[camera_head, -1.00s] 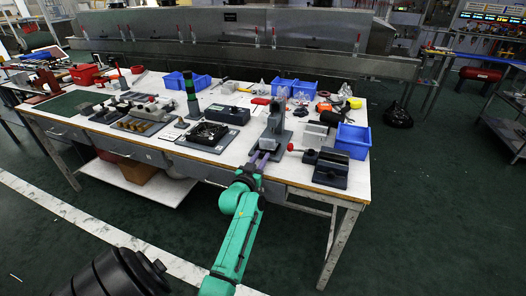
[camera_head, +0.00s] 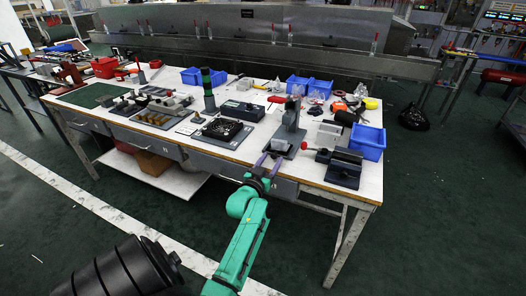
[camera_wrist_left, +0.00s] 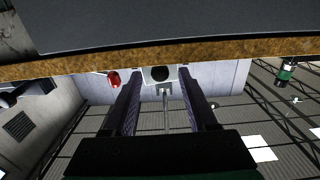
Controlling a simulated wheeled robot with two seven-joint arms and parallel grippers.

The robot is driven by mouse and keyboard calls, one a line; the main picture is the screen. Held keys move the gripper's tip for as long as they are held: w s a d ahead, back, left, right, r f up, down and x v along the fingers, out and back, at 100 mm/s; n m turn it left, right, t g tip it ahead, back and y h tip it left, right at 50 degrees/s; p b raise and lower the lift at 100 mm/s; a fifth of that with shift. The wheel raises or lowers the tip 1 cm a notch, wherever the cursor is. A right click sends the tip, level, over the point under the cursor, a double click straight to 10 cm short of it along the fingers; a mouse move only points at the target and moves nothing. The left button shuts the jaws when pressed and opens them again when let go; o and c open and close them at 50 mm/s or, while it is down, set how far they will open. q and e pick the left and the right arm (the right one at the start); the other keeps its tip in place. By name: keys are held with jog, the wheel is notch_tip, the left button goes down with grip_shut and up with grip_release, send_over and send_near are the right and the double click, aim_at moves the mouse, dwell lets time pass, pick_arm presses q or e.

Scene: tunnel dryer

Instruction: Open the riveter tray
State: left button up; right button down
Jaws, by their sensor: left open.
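The grey riveter (camera_head: 291,118) stands upright near the front edge of the bench, with a red-knobbed lever (camera_head: 304,146) at its right. A small light grey block, possibly the riveter tray (camera_head: 280,145), sits low at its front. My left gripper (camera_head: 269,159) is open at the bench's front edge, its purple fingers pointing at the riveter base. In the upside-down left wrist view, a pale block with a dark round spot (camera_wrist_left: 160,73) shows between and beyond the open fingers (camera_wrist_left: 160,95). I see no clear contact. My right gripper is out of view.
A dark vise-like block (camera_head: 344,168) and a blue bin (camera_head: 368,141) stand right of the riveter. A black fan unit (camera_head: 223,129) and a green-black lamp tower (camera_head: 208,92) stand to its left. The bench edge (camera_wrist_left: 60,68) runs close to the fingers.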

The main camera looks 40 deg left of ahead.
pick_arm(q)
jog(key=v, duration=1.3)
jog(key=shift+s+d, duration=0.1)
jog(key=shift+s, duration=0.05)
